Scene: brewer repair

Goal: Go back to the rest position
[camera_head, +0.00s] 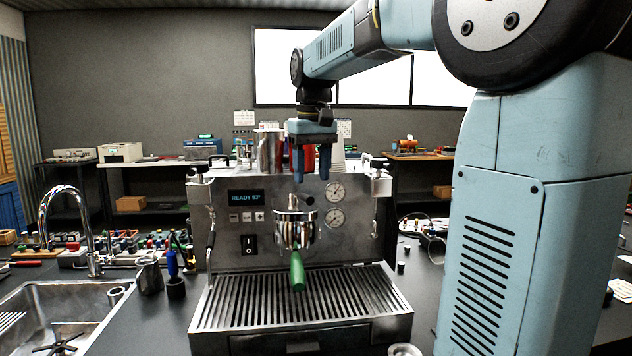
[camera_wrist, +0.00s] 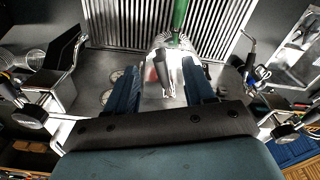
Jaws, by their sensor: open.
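My gripper (camera_head: 311,172) hangs pointing down in front of the upper part of the espresso machine (camera_head: 265,222). Its two blue fingers are apart, with nothing seen held between them.
A sink with a curved tap (camera_head: 75,215) is at the left. A metal pitcher (camera_head: 149,275) and a blue-handled tool in a dark cup (camera_head: 175,287) stand between sink and machine. The slatted drip tray (camera_head: 305,300) is empty. Metal cups (camera_head: 268,150) stand on the machine's top near my gripper.

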